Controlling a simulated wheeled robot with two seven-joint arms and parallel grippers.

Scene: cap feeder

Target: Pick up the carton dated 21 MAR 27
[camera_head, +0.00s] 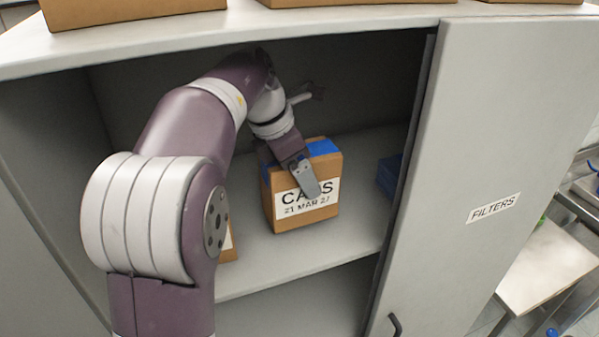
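The carton (290,217) is a brown box with blue tape on top and a white label reading "CAPS 21 MAR 27". It stands upright on the shelf inside the cabinet. My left arm reaches into the cabinet, and my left gripper (311,188) is at the carton. One grey finger lies across the front face and covers part of the word "CAPS". The other finger is hidden, so I cannot tell whether the gripper grasps the carton. My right gripper is not in view.
Another carton (228,248) is mostly hidden behind my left arm. A blue item (390,174) sits at the shelf's right, partly behind the grey panel (480,120) labelled "FILTERS". Brown boxes (130,8) stand on the cabinet top. The shelf (300,255) is clear before the carton.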

